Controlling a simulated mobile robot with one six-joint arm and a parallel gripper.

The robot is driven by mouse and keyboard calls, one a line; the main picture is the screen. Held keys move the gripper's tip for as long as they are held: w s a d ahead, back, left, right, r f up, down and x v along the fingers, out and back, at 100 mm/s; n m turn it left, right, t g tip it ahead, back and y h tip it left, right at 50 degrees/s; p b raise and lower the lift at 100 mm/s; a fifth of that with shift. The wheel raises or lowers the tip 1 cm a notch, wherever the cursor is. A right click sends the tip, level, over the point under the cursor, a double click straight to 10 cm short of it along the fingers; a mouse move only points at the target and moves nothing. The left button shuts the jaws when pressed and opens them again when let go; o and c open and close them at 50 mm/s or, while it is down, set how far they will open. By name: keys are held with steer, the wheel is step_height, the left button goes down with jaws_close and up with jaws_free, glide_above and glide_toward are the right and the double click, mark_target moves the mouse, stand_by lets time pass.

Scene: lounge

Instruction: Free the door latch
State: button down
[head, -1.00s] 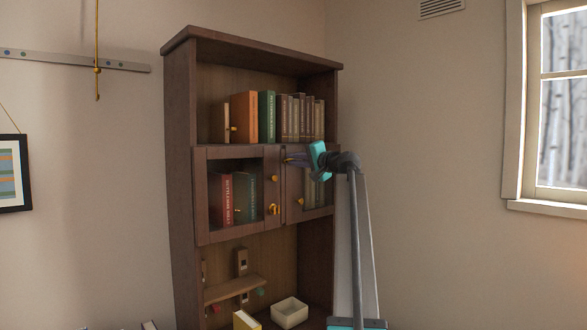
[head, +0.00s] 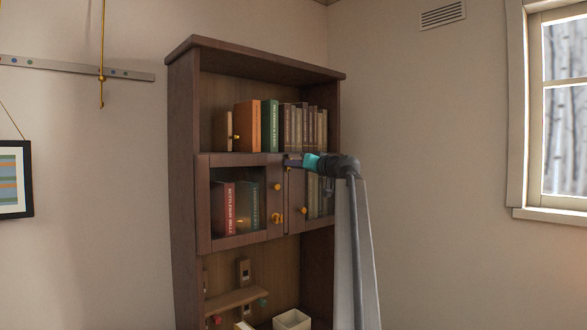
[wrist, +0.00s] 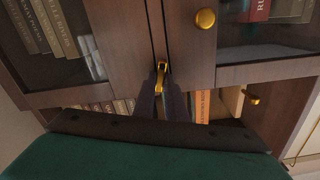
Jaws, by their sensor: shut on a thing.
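A brass door latch (wrist: 161,70) sits at the seam between the two glazed doors, at their upper edge, in the wrist view, which shows the cabinet upside down. My gripper (wrist: 161,88) is shut on this latch, its dark fingertips on either side. In the head view my gripper (head: 288,161) reaches the top of the door seam from the right and hides the latch. The left door (head: 218,244) and the right door (head: 296,200) both look closed. A brass hook-like fitting (head: 277,218) shows lower on the left door.
Round knobs sit on the left door (head: 277,187) and right door (head: 303,210). Books (head: 270,125) stand on the open shelf just above the doors. A pale box (head: 291,319) is low in the cabinet.

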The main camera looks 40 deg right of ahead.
steer(key=shift+a+f+n+b, duration=0.15)
steer(key=shift+a+n, duration=0.1)
steer(key=shift+n, duration=0.6)
steer(key=shift+a+n+b, duration=0.15)
steer(key=shift+a+n, duration=0.05)
steer(key=shift+n, duration=0.65)
steer(key=c, duration=1.8)
jaws_free()
steer(key=shift+a, duration=0.15)
steer(key=shift+s, duration=0.2)
steer(key=s+b, duration=0.3)
steer(key=s, duration=1)
steer(key=shift+s+a+b, duration=0.25)
steer(key=shift+a+b, duration=0.15)
